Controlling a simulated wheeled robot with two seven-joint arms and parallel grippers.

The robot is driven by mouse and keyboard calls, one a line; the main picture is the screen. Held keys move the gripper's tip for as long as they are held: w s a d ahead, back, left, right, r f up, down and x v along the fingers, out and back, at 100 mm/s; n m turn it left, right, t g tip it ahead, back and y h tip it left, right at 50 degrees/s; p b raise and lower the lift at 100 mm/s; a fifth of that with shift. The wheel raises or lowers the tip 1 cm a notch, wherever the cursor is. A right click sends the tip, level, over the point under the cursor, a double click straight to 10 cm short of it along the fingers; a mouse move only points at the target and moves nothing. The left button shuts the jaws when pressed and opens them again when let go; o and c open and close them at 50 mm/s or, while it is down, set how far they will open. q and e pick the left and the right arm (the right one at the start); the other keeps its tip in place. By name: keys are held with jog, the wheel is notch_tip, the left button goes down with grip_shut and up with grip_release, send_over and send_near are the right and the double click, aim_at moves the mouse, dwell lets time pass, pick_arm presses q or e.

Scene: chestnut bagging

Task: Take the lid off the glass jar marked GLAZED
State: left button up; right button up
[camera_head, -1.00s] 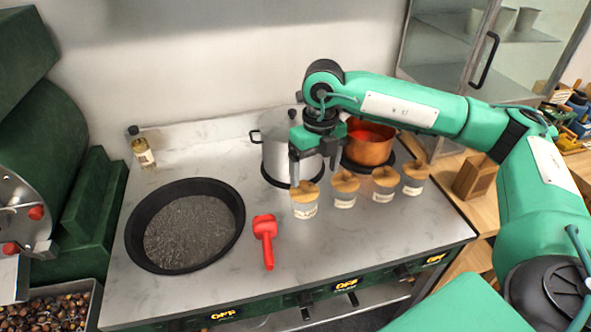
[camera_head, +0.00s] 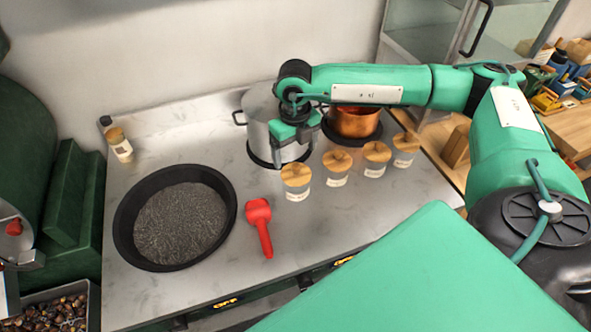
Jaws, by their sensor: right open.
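Several glass jars with wooden lids stand in a slanting row on the counter: the front-left jar (camera_head: 297,195), the second jar (camera_head: 336,180), the third jar (camera_head: 375,170) and the rightmost jar (camera_head: 404,159). All of these lids are on. Their white labels are too small to read, so I cannot tell which is GLAZED. My right gripper (camera_head: 296,155) is open and points down, in front of the steel pot in the picture, just behind and above the front-left jar. It appears to touch no lid. My left gripper is not in view.
A black pan (camera_head: 127,227) and a red scoop (camera_head: 260,225) lie left of the jars. Behind are the steel pot (camera_head: 258,128) and a copper pot (camera_head: 356,122). Another lidded jar (camera_head: 122,150) stands at the back left. Bare counter (camera_head: 300,235) lies in front of the jars.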

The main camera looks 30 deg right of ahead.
aim_at(296, 165)
jog(key=shift+s+f+p, duration=0.25)
jog(key=shift+f+p, duration=0.05)
jog(key=shift+p, duration=0.05)
jog(key=f, duration=0.1)
jog(key=f+p, duration=0.1)
jog(key=f, duration=0.1)
jog(key=shift+s+a+f+p, duration=0.15)
jog(key=shift+s+p, duration=0.15)
jog(key=shift+p, duration=0.05)
jog(key=shift+f, duration=0.6)
jog(key=c, duration=0.7)
jog(key=shift+r, duration=0.1)
jog(key=shift+c, duration=0.2)
